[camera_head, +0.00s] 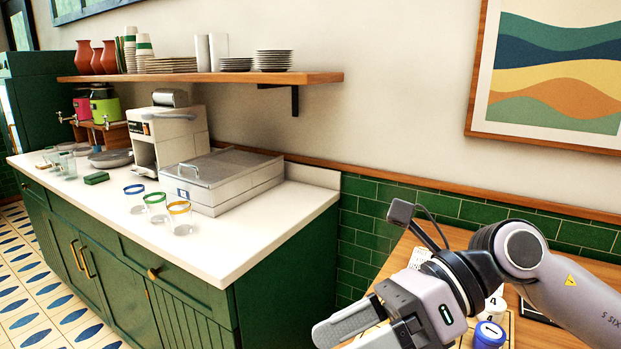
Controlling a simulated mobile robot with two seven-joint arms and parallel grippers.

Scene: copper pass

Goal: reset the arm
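My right arm (570,285) comes in from the right edge, bent at a grey joint, with its gripper (338,338) pointing left at the bottom of the picture. The grey fingers are partly cut off by the bottom edge, so whether they are apart or together is unclear. No object shows between them in the visible part. The gripper is over the near side of a wooden table, in front of the green counter. My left arm and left gripper are not in view.
The counter (270,226) holds three colour-rimmed glasses (155,208), a steel-lidded box (222,180) and a machine (165,140). A shelf (320,77) hangs above.

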